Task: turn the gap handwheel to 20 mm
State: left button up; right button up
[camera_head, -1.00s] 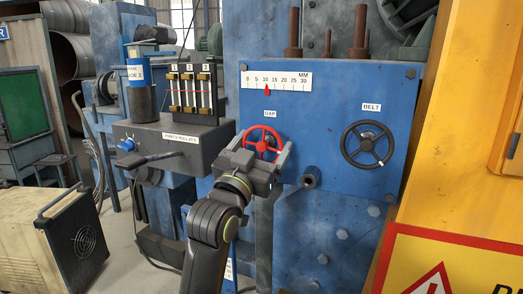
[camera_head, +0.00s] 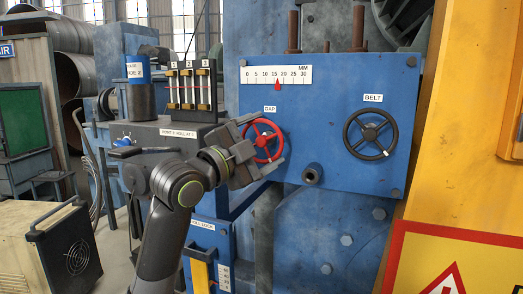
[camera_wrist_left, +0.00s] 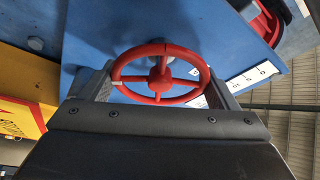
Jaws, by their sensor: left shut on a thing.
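The red gap handwheel (camera_head: 264,141) is on the blue panel under the GAP label. My left gripper (camera_head: 262,144) reaches it from the left, rolled at a slant, and is shut on the wheel with one finger at each side of the rim. In the left wrist view the red wheel (camera_wrist_left: 160,77) sits between the two fingers. The gap scale (camera_head: 276,75) is a white strip marked 0 to 30 MM. Its red pointer (camera_head: 278,85) stands a little past 15, short of 20. My right gripper is out of view.
A black BELT handwheel (camera_head: 370,137) is to the right on the same panel. A grey box (camera_head: 165,138) with gauges stands left of the panel, close to my left arm.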

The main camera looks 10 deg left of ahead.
pick_arm(q)
jog(key=m+g, duration=0.1)
jog(key=m, duration=0.2)
jog(key=shift+b, duration=0.4)
jog(key=shift+m+g, duration=0.6)
jog(key=shift+m, duration=0.8)
jog(key=shift+r+y, duration=0.1)
jog(key=shift+y, duration=0.2)
jog(key=o, duration=0.6)
jog(key=shift+c, duration=0.2)
jog(key=o, duration=0.3)
jog(key=shift+w, duration=0.15)
jog(key=shift+b, duration=0.3)
